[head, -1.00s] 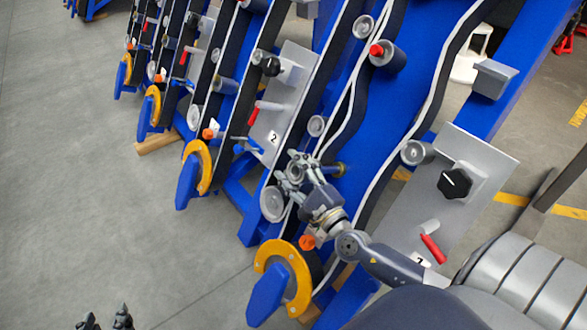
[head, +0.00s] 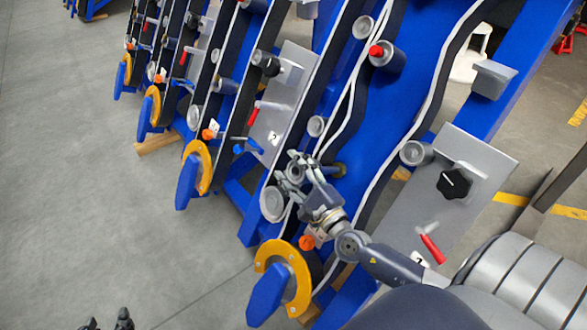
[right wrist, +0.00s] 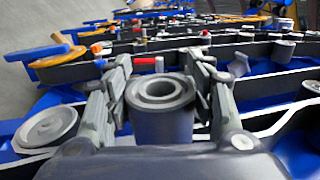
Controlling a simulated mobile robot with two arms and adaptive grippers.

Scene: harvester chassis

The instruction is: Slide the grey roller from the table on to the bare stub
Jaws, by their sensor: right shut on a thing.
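The grey roller (right wrist: 160,108) is upright between the two fingers of my right gripper (right wrist: 160,72) in the right wrist view, its hollow round end facing up. In the head view my right gripper (head: 292,172) is shut on the roller (head: 297,172), which the fingers partly cover. The roller is apart from this stub. My left gripper (head: 107,322) shows only its dark fingertips at the bottom left edge, spread apart.
Grey rollers (head: 415,153) and a red-tipped one (head: 386,54) stand on the blue chassis (head: 375,110). A white-edged dark belt winds between them. A grey plate (head: 440,200) with a black knob and red lever is at right. Open floor (head: 80,180) lies left.

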